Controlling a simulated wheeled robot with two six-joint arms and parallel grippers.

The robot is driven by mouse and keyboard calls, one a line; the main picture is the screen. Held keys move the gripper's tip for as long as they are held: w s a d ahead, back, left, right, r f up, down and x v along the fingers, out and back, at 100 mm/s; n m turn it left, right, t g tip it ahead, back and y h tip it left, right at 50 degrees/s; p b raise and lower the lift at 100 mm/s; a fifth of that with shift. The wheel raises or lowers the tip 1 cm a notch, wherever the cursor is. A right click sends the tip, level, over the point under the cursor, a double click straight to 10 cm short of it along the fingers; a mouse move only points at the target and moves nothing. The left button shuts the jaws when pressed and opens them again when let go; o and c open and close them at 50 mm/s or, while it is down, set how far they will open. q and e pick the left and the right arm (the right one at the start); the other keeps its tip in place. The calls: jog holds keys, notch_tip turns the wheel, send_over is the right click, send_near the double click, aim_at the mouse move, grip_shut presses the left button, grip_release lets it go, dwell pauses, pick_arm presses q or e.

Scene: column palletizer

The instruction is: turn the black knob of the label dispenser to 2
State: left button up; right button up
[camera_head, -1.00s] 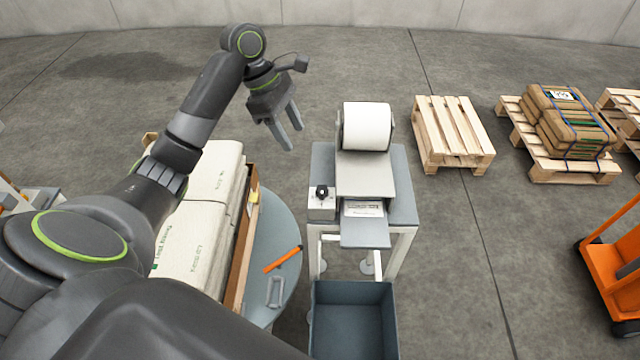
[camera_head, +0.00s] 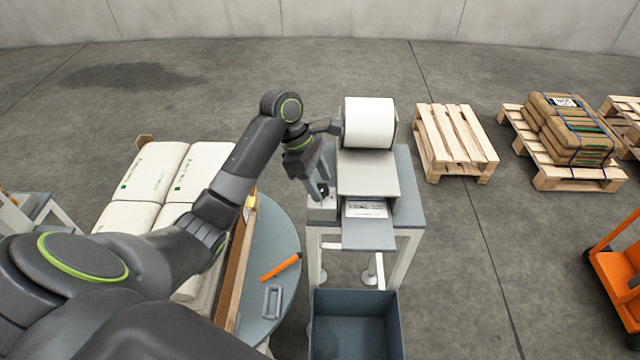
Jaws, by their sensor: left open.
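The label dispenser (camera_head: 368,176) stands on a small grey table, with a white roll (camera_head: 369,123) on top and a label (camera_head: 366,209) at its front slot. Its light control box (camera_head: 321,213) sits at the dispenser's left side. My left gripper (camera_head: 322,194) is directly over this box, fingers pointing down, and open. The black knob is mostly hidden by the fingers, so I cannot tell its setting or whether the fingers touch it. My right gripper is not in view.
A blue-grey bin (camera_head: 354,325) stands below the dispenser's front. A round table (camera_head: 270,240) at left holds an orange marker-like tool (camera_head: 281,267) and a grey handle (camera_head: 271,302), beside stacked white sacks (camera_head: 150,172). Wooden pallets (camera_head: 455,140) stand at right.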

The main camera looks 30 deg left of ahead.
pick_arm(q)
jog(key=shift+d+f, duration=0.2)
jog(key=shift+f, duration=0.2)
